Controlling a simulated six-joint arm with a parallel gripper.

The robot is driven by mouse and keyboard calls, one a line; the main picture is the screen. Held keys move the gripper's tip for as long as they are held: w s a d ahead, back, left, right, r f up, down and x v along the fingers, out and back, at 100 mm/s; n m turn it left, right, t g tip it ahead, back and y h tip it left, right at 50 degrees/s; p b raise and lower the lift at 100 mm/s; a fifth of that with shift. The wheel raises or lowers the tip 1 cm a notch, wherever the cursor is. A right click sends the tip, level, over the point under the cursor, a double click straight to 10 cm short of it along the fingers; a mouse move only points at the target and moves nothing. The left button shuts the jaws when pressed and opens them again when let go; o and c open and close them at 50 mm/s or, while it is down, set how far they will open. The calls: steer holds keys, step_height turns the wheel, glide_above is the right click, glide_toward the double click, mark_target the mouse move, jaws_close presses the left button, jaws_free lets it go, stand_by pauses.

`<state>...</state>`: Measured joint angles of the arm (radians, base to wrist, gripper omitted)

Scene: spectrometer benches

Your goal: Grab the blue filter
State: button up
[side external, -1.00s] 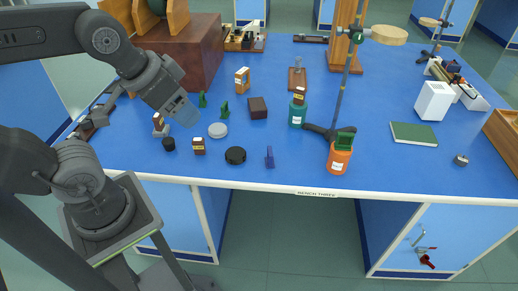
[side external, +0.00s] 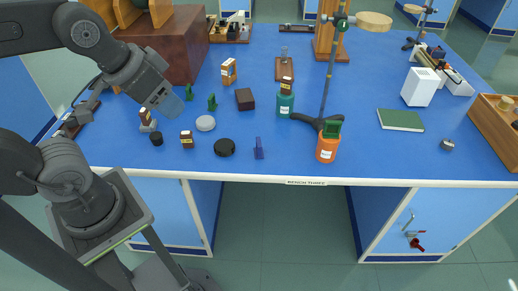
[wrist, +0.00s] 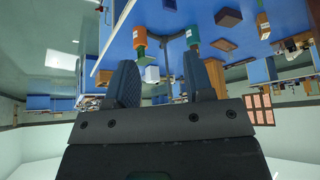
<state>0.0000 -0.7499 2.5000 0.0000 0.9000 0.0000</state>
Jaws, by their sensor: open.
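A small upright dark blue piece (side external: 259,148), which looks like the blue filter, stands near the front edge of the blue bench in the side view. A black disc lies to its left and an orange bottle stands to its right. My gripper (side external: 173,106) is above the left part of the bench, up and left of the blue piece and well apart from it. In the wrist view my gripper (wrist: 165,65) has its two dark fingers spread with nothing held between them. I cannot make out the blue piece in the wrist view.
An orange bottle (side external: 327,148), teal bottle (side external: 285,107) and tall stand (side external: 327,85) are to the right.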

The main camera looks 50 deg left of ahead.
steer(key=shift+c, duration=0.2)
steer(key=n+g, duration=0.6)
steer(key=n, duration=0.5)
glide_above(259, 142)
step_height(259, 142, down, 16)
step_height(259, 142, down, 8)
steer(key=shift+d+f, duration=0.1)
steer(key=shift+d, duration=0.05)
steer(key=shift+a+f, duration=0.2)
steer(key=shift+f, duration=2.35)
steer(key=shift+c, duration=0.4)
jaws_close()
